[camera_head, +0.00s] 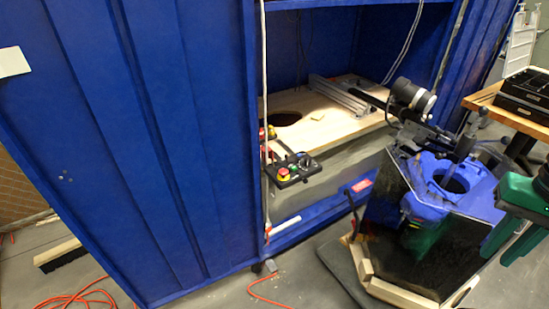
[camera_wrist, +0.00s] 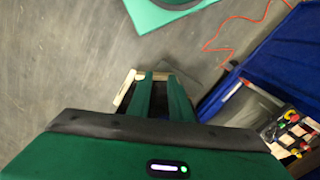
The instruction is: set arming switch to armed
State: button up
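The control box (camera_head: 292,170) is a small black panel at the front edge of the cabinet shelf, just left of the picture's middle. It carries a red button on a yellow base (camera_head: 284,174) and several small controls. I cannot tell which one is the arming switch or how it is set. The box also shows at the right edge of the wrist view (camera_wrist: 284,130), partly cut off, with red and green buttons. My green gripper (camera_head: 494,257) is at the right of the head view, well away from the box. Its two fingers (camera_wrist: 160,82) are apart, with nothing seen held between them.
The blue cabinet (camera_head: 190,120) has its left door panel standing in front. The wooden shelf (camera_head: 335,125) has a round hole and a metal rail. A white cable (camera_head: 264,100) hangs beside the box. An orange cord (camera_head: 75,299) lies on the floor. A workbench (camera_head: 510,115) stands right.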

jog(key=w+a+r+n+t+h, duration=0.15)
jog(key=w+n, duration=0.25)
jog(key=w, duration=1)
jog(key=n+t+y, duration=0.3)
jog(key=n, duration=0.9)
send_near(273, 161)
jog(key=x, duration=0.8)
jog(key=shift+w+f, duration=0.2)
jog(key=shift+f, duration=0.15)
grip_shut()
